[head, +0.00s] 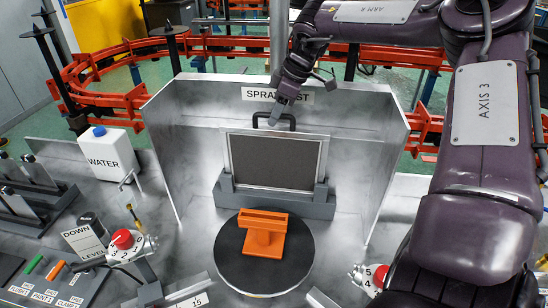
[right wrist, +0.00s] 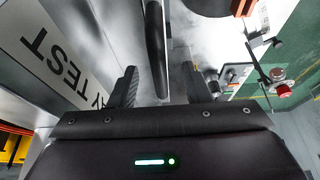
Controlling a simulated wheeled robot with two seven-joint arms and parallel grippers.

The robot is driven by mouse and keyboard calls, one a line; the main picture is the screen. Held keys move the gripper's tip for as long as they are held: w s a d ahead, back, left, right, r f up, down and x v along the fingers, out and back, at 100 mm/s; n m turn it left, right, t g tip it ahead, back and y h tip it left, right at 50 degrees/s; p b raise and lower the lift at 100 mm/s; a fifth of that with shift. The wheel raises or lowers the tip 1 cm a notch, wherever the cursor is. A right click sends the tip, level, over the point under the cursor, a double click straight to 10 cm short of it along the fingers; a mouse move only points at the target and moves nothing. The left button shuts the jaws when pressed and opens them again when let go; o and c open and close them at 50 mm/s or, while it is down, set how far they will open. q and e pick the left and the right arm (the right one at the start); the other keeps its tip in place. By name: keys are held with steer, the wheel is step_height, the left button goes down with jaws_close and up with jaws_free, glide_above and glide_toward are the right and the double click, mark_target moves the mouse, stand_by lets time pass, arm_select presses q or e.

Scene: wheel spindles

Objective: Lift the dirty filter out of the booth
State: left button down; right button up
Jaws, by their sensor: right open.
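The filter (head: 275,162) is a dark grey panel in a pale frame. It stands upright in a grey holder (head: 236,196) at the back of the metal booth (head: 370,150). A black handle (head: 258,119) arches over the filter's top edge; it also shows in the right wrist view (right wrist: 155,45). My right gripper (head: 278,112) reaches down from above at the handle, hiding part of it. In the right wrist view its two fingers (right wrist: 160,86) are apart, with the handle bar running toward the gap between them. Contact with the handle cannot be told. My left gripper is not in view.
An orange part (head: 263,235) sits on a black turntable (head: 240,262) in front of the filter. The booth's side walls stand left and right. A white water can (head: 113,152) and red-topped knobs (head: 122,239) are at left. Red rails (head: 100,95) run behind.

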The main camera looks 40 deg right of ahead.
steer(key=p+x, duration=0.1)
steer(key=x, duration=0.2)
steer(key=shift+w+f, duration=0.1)
steer(key=shift+f, duration=0.2)
steer(key=shift+a, duration=0.1)
steer(key=shift+c, duration=1.2)
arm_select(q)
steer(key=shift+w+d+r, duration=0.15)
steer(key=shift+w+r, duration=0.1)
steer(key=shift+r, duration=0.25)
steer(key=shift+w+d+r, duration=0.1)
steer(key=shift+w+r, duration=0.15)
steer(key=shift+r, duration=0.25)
arm_select(e)
jaws_close()
